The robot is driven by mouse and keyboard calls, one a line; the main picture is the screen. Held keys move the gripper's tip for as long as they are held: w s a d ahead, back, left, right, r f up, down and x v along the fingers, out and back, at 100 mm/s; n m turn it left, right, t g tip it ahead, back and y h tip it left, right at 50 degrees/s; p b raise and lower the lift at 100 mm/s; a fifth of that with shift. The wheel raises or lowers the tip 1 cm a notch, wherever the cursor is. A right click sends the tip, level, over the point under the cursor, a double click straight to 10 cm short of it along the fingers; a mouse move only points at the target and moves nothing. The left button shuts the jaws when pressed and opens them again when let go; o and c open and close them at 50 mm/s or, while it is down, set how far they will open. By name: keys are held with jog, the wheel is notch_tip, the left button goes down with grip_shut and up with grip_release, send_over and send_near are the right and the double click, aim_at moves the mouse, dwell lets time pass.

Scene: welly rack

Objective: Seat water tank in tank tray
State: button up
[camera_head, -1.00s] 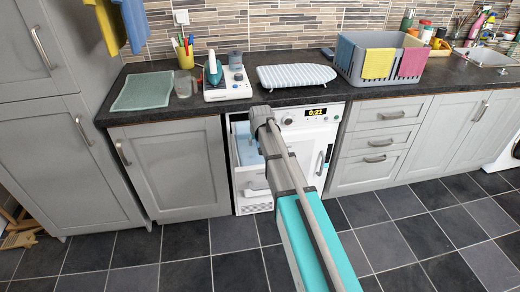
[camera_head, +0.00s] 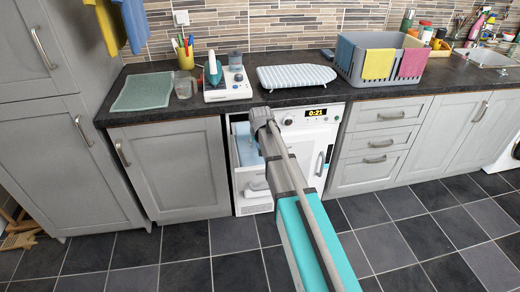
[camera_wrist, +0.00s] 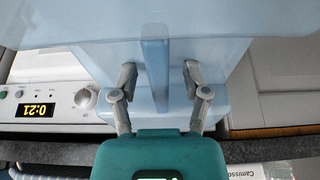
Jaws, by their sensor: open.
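The translucent pale blue water tank (camera_head: 247,150) is at the upper left of the white machine's front, partly behind my arm. The tank (camera_wrist: 90,40) fills the upper middle of the wrist view, with a raised upright grip (camera_wrist: 155,62) at its centre. My gripper (camera_wrist: 159,73) is open, one finger on each side of this grip. Gaps show between fingers and grip. In the head view my wrist hides the fingers. The white tank tray (camera_head: 234,160) appears around the tank at the machine's left; how deep the tank sits in it I cannot tell.
The machine has a lit display (camera_head: 317,112) and a knob (camera_wrist: 85,97). The dark worktop (camera_head: 290,98) runs just above it, with a steam-iron-like appliance (camera_head: 228,85), a small ironing board (camera_head: 296,77) and a grey crate (camera_head: 345,62). The tiled floor in front is clear.

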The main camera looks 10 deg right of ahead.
dwell(0.3)
grip_shut()
dwell(0.3)
